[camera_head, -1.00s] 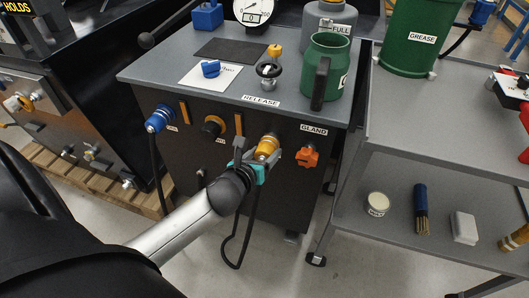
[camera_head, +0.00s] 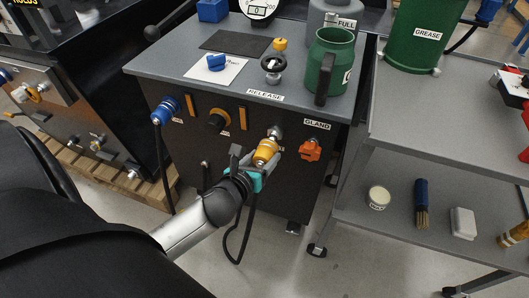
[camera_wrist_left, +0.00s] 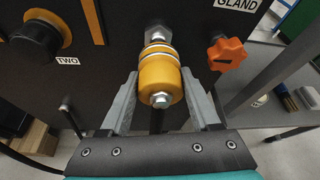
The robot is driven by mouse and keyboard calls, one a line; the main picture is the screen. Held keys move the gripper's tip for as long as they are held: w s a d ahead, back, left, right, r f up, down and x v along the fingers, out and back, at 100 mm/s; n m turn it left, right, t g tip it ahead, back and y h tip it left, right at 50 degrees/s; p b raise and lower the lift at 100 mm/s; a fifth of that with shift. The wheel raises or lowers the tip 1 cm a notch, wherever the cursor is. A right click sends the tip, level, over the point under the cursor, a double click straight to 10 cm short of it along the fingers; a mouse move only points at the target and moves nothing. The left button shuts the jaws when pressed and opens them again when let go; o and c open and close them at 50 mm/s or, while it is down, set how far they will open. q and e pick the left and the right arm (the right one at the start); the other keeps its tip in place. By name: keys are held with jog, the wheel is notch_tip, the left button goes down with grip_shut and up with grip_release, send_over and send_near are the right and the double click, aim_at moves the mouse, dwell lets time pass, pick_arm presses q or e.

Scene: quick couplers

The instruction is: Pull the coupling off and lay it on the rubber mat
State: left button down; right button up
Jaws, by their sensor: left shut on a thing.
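The yellow coupling (camera_head: 264,153) with pale bands is at the cabinet's front panel, under the RELEASE label. In the left wrist view, the coupling (camera_wrist_left: 159,80) sits between the two fingers of my left gripper (camera_wrist_left: 160,103), which is shut on it. My left gripper also shows in the head view (camera_head: 258,165). A silver fitting (camera_wrist_left: 158,35) shows at the coupling's panel end; I cannot tell whether they still touch. The dark rubber mat (camera_head: 235,41) lies flat and bare on the cabinet top. My right gripper is out of view.
An orange knob (camera_head: 310,150) is close right of the coupling. A blue coupling (camera_head: 165,110) and a dark round fitting (camera_head: 218,119) are to the left. A black hose (camera_head: 238,250) loops below. A white sheet with a blue part, a green jug (camera_head: 327,62) and a gauge stand on top.

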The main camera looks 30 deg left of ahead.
pick_arm(q)
jog(key=shift+s+r, duration=0.1)
jog(key=shift+s, duration=0.05)
jog(key=shift+s+d+p, duration=0.3)
jog(key=shift+s, duration=0.7)
jog(key=shift+s+d+p, duration=0.25)
jog(key=shift+s, duration=0.7)
